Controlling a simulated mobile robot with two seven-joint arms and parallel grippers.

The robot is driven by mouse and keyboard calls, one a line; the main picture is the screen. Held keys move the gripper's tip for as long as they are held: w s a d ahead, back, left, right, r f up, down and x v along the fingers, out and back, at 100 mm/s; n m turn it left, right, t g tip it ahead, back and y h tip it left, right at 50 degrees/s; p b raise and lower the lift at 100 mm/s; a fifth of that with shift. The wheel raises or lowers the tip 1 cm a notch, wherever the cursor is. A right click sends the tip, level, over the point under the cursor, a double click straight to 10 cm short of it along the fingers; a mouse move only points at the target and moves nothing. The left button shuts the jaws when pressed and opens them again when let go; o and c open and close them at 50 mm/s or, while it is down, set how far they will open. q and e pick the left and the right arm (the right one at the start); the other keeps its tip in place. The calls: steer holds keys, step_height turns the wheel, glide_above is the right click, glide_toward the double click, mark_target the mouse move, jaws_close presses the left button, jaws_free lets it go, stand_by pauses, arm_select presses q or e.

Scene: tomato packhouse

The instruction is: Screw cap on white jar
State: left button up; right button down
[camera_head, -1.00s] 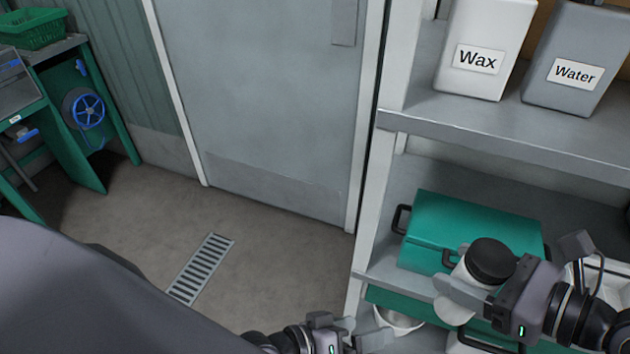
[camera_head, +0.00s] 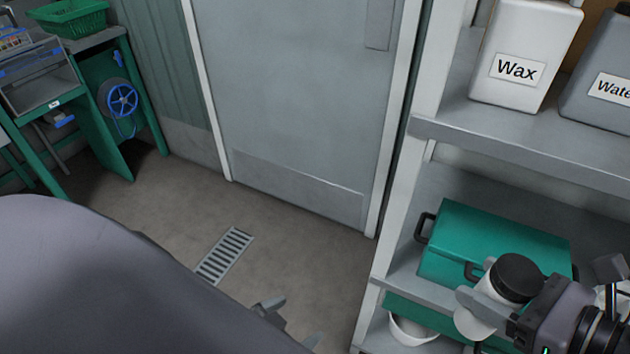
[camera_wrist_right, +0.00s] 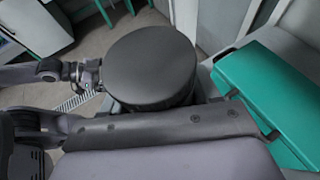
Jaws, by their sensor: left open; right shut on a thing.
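A white jar (camera_head: 486,286) with a wide black cap (camera_head: 519,277) is in my right gripper (camera_head: 488,304) at the lower right of the head view. The right fingers are shut around the jar's body, below the cap. The cap sits on top of the jar; whether it is screwed tight I cannot tell. In the right wrist view the cap (camera_wrist_right: 150,65) fills the middle and hides most of the jar. My left gripper (camera_head: 290,322) is open and empty at the bottom edge of the head view, well left of the jar. It also shows in the right wrist view (camera_wrist_right: 90,78).
A metal shelf (camera_head: 510,147) stands on the right, with a Wax container (camera_head: 519,72) and a Water container (camera_head: 608,88) above. A green case (camera_head: 490,240) lies on the lower shelf behind the jar, with a white bowl (camera_head: 412,332) below.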

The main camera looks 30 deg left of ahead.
steer(key=w+d+r+m+t+h, duration=0.1)
steer(key=w+d+r+m+t, duration=0.1)
steer(key=d, duration=1.3)
steer(key=shift+d+m+t+h, duration=0.3)
steer(key=shift+d+m+t, duration=0.1)
steer(key=shift+t, duration=0.2)
